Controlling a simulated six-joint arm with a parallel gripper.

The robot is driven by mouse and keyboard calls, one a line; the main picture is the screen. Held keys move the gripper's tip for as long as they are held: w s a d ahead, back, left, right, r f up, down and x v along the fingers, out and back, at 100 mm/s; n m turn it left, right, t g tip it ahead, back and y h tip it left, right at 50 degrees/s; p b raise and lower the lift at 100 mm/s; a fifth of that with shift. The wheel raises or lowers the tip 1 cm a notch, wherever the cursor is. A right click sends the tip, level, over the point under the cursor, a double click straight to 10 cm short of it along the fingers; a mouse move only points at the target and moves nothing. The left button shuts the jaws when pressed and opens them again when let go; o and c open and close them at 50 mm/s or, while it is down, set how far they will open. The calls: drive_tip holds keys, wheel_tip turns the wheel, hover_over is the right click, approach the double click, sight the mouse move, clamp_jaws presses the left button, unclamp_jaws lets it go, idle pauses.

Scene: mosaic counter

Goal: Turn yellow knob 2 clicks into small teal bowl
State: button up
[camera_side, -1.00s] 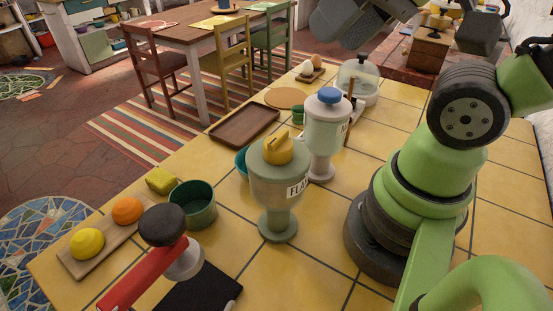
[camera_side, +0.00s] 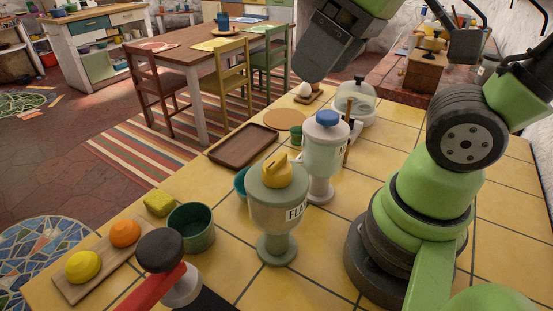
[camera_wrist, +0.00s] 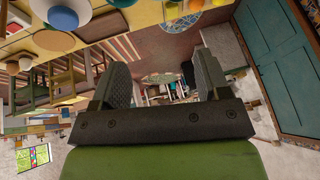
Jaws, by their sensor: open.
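The yellow knob (camera_side: 277,171) sits on top of the grey-green dispenser (camera_side: 278,209), whose label is partly readable as "FLA". The knob's raised ridge points toward the upper right. A small teal bowl (camera_side: 239,181) stands behind the dispenser, mostly hidden by it; only its left part shows. My gripper (camera_side: 312,78) is high above the far part of the counter, behind and above the dispensers, apart from the knob. In the wrist view my gripper (camera_wrist: 163,85) has its two fingers spread wide with nothing held between them.
A white dispenser with a blue knob (camera_side: 327,119) stands just right of the grey-green one. A green pot (camera_side: 191,229), yellow sponge (camera_side: 158,204), board with fruit (camera_side: 88,281), brown tray (camera_side: 244,146) and glass dome (camera_side: 356,105) share the counter. A red-handled thing (camera_side: 150,287) is in front.

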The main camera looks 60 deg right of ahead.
sight(277, 159)
drive_tip(key=w+a+f+n+g, duration=0.1)
drive_tip(key=n, duration=0.2)
drive_tip(key=w+a+n+g+h, duration=0.1)
drive_tip(key=n+g, duration=0.1)
drive_tip(key=n, duration=0.2)
drive_tip(key=w+a+f+n+g, duration=0.1)
drive_tip(key=a+n, duration=0.1)
drive_tip(key=n, duration=0.2)
drive_tip(key=shift+f+g, duration=0.3)
drive_tip(key=shift+w+a+f+n+g+h, duration=0.15)
drive_tip(key=shift+a+f+n+h, duration=0.1)
drive_tip(key=shift+n, duration=0.3)
drive_tip(key=shift+w+a+f+n+g+h, duration=0.15)
drive_tip(key=shift+n+h, duration=0.1)
drive_tip(key=shift+n, duration=0.3)
wheel_tip(277, 159, down, 10)
drive_tip(key=shift+s+r, duration=0.1)
drive_tip(key=shift+r, duration=0.05)
drive_tip(key=c, duration=0.9)
